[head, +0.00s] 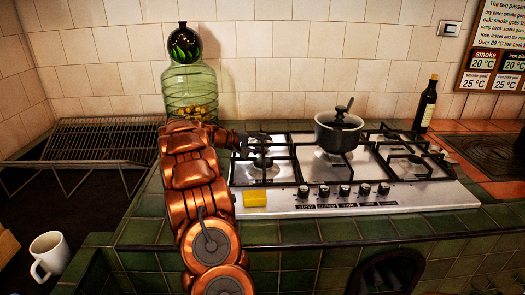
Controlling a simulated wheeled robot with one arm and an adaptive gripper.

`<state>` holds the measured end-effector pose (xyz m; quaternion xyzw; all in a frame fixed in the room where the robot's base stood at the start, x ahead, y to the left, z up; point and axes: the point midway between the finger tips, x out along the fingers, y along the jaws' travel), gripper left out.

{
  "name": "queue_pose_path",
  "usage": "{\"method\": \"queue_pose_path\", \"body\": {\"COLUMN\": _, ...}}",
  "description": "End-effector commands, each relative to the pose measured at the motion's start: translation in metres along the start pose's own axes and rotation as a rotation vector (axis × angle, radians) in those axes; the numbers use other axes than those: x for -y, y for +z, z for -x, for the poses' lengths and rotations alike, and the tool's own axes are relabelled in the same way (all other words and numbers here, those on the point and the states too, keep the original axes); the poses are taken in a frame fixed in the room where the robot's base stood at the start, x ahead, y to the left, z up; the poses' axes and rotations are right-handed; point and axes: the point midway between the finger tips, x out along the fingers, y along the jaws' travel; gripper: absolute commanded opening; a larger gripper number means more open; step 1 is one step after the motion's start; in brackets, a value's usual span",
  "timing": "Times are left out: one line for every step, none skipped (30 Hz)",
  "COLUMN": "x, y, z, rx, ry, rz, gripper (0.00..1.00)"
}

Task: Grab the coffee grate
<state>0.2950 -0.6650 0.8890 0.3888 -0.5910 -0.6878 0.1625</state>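The gas hob (330,202) is steel with black pan grates. A small dark grate piece (262,160) sits over the left burners, and it may be the coffee grate; I cannot tell it apart from the hob's own grates. My copper arm reaches up from the bottom, and my black gripper (250,141) is at the hob's back left, just above or at this grate. The fingers are small and dark against the grate, so I cannot see whether they are open or touching it. My arm hides the hob's left edge.
A green glass jar (190,90) stands behind my arm, a dark bottle (426,104) at the back right. A yellow block (255,199) lies at the hob's front left. A wire rack (105,140) and white mug (49,255) are left.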

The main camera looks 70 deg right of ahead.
Motion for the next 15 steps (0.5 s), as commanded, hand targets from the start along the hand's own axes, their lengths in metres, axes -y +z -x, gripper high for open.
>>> {"method": "queue_pose_path", "body": {"x": 0.0, "y": 0.0, "z": 0.0001, "rx": 0.0, "ry": 0.0, "rz": 0.0, "gripper": 0.34}}
{"method": "queue_pose_path", "body": {"x": 0.0, "y": 0.0001, "z": 0.0, "rx": 0.0, "ry": 0.0, "rz": 0.0, "gripper": 0.31}}
{"method": "queue_pose_path", "body": {"x": 0.0, "y": 0.0, "z": 0.0, "rx": 0.0, "ry": 0.0, "rz": 0.0, "gripper": 0.27}}
{"method": "queue_pose_path", "body": {"x": -0.0001, "y": 0.0, "z": 0.0, "rx": 0.0, "ry": 0.0, "rz": 0.0, "gripper": 0.24}}
{"method": "queue_pose_path", "body": {"x": -0.0001, "y": 0.0, "z": 0.0, "rx": 0.0, "ry": 0.0, "rz": 0.0, "gripper": 0.21}}
{"method": "queue_pose_path", "body": {"x": -0.0002, "y": 0.0, "z": 0.0001, "rx": 0.0, "ry": 0.0, "rz": 0.0, "gripper": 0.17}}
{"method": "queue_pose_path", "body": {"x": -0.0004, "y": 0.0, "z": 0.0001, "rx": 0.0, "ry": 0.0, "rz": 0.0, "gripper": 0.13}}
{"method": "queue_pose_path", "body": {"x": -0.0005, "y": 0.0, "z": 0.0001, "rx": 0.0, "ry": 0.0, "rz": 0.0, "gripper": 0.1}}
{"method": "queue_pose_path", "body": {"x": -0.0006, "y": 0.0, "z": 0.0002, "rx": 0.0, "ry": 0.0, "rz": -0.001, "gripper": 0.06}}
{"method": "queue_pose_path", "body": {"x": -0.0006, "y": 0.0, "z": 0.0002, "rx": 0.0, "ry": 0.0, "rz": -0.001, "gripper": 0.03}}
{"method": "queue_pose_path", "body": {"x": -0.0006, "y": 0.0, "z": 0.0003, "rx": 0.0, "ry": 0.0, "rz": -0.001, "gripper": 0.0}}
{"method": "queue_pose_path", "body": {"x": -0.0006, "y": 0.0, "z": 0.0003, "rx": 0.0, "ry": 0.0, "rz": -0.001, "gripper": 0.0}}
{"method": "queue_pose_path", "body": {"x": -0.0005, "y": 0.0, "z": 0.0003, "rx": 0.0, "ry": 0.0, "rz": -0.001, "gripper": 0.0}}
{"method": "queue_pose_path", "body": {"x": -0.0004, "y": 0.0, "z": 0.0003, "rx": 0.0, "ry": 0.0, "rz": -0.001, "gripper": 0.0}}
{"method": "queue_pose_path", "body": {"x": -0.0003, "y": 0.0, "z": 0.0003, "rx": 0.0, "ry": 0.0, "rz": -0.001, "gripper": 0.0}}
